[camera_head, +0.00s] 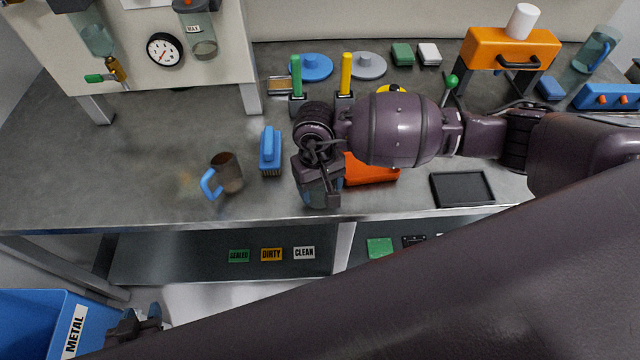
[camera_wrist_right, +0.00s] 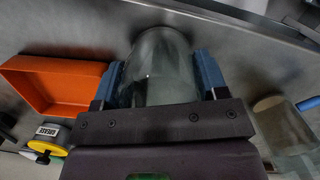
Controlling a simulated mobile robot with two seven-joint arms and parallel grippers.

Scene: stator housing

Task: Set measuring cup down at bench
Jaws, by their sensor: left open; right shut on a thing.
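A clear cup-like vessel, apparently the measuring cup (camera_wrist_right: 160,80), sits between the blue finger pads of my right gripper (camera_wrist_right: 161,72) in the right wrist view. In the head view my right gripper (camera_head: 319,182) is over the bench's front edge area, and my wrist hides most of the cup. Whether its base touches the bench (camera_head: 120,165) cannot be told. My left gripper (camera_head: 140,322) is low at the left, below bench height beside the blue METAL bin (camera_head: 30,318), open and holding nothing visible.
A brownish cup with a blue handle (camera_head: 228,172) and a blue brush (camera_head: 270,150) stand left of my right gripper. An orange tray (camera_head: 375,172) lies close on its right, then a black tray (camera_head: 462,189). The bench's left front is clear.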

